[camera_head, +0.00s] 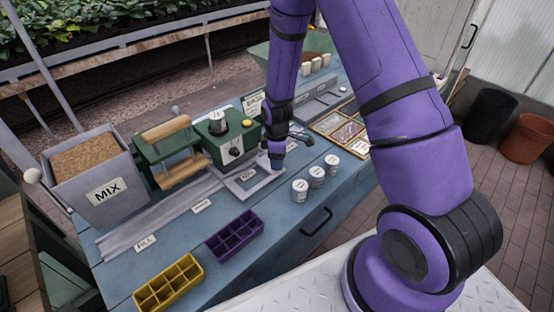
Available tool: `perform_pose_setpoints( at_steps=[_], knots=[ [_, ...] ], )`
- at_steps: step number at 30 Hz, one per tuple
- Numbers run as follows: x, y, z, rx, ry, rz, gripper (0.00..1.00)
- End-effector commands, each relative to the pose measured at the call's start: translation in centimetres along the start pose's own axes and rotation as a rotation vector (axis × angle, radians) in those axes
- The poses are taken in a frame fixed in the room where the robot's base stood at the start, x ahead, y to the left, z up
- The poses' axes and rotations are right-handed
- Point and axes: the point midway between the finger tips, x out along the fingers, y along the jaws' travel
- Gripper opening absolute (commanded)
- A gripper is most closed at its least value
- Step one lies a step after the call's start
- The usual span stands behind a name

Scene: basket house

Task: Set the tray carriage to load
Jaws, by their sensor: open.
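The tray carriage looks to be the flat grey square frame (265,183) on the bench. It sits by the right part of a long grey rail (165,216). A small label (248,175) lies within the frame, too small to read surely. A label reading FILL (145,245) is by the rail's left end, and another small label (202,207) lies between them. My gripper (277,164) points down over the frame's far right corner, open. I cannot tell whether it touches the frame. Nothing shows between its fingers.
A MIX bin (100,190), a green press with wooden rollers (172,150) and a green box with a knob (228,140) stand behind the rail. Several white labelled tins (316,176) stand right of the frame. Purple (234,235) and yellow (168,285) cell trays lie in front.

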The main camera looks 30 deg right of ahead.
Motion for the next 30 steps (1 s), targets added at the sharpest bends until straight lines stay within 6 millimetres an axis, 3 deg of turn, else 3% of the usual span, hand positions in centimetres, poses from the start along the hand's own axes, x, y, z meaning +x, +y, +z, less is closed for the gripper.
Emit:
perform_pose_setpoints(
  at_steps=[13, 21, 30],
  knots=[
    [0.97, -0.01, 0.01, -0.001, 0.0, 0.0, 0.61],
    [0.96, -0.02, 0.01, -0.001, 0.0, 0.0, 0.01],
    [0.95, 0.72, 0.75, 0.002, 0.0, 0.0, 0.0]
  ],
)
